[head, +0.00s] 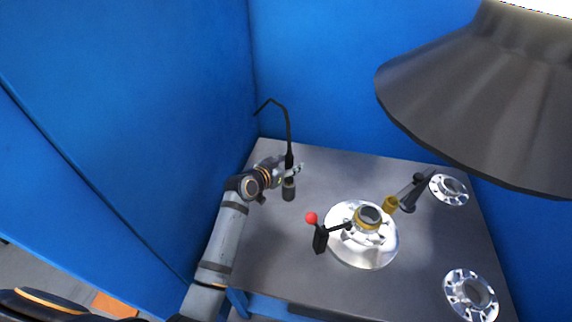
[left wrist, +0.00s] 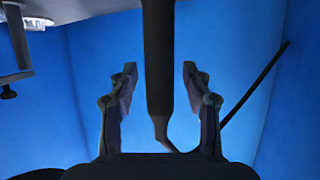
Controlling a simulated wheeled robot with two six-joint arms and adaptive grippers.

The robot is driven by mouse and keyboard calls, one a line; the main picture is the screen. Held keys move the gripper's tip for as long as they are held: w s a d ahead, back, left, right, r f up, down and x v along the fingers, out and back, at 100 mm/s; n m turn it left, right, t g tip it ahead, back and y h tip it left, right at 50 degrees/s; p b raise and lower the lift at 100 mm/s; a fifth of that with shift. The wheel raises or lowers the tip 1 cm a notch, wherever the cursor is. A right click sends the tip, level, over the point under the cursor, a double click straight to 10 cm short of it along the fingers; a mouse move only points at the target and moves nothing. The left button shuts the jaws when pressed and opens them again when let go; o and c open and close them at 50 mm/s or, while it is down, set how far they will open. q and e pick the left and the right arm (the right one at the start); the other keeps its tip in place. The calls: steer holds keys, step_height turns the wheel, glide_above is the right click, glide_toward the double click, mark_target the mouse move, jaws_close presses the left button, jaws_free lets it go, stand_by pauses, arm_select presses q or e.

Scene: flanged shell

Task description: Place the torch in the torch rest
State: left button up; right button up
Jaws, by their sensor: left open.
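The torch (head: 289,140) is a thin black rod standing upright at the back left of the table, with a bent dark line at its top. Its lower end meets a short dark cylinder (head: 288,190), which looks like the torch rest; my gripper partly hides the join, so I cannot tell how deep it sits. My left gripper (head: 296,171) is open around the torch. In the left wrist view the torch (left wrist: 158,60) passes between the two spread fingers (left wrist: 158,95), with a gap on each side. My right gripper is not in view.
A shiny flanged shell (head: 363,255) stands mid-table, beside a red-knobbed black clamp (head: 320,238) and a dark jointed arm (head: 408,197). Flange rings lie at the back right (head: 449,189) and front right (head: 470,295). Blue walls (head: 330,80) enclose the table; a dark hood (head: 480,90) hangs above.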

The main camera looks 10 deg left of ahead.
arm_select(q)
steer(key=b+v, duration=0.1)
steer(key=v, duration=1.1)
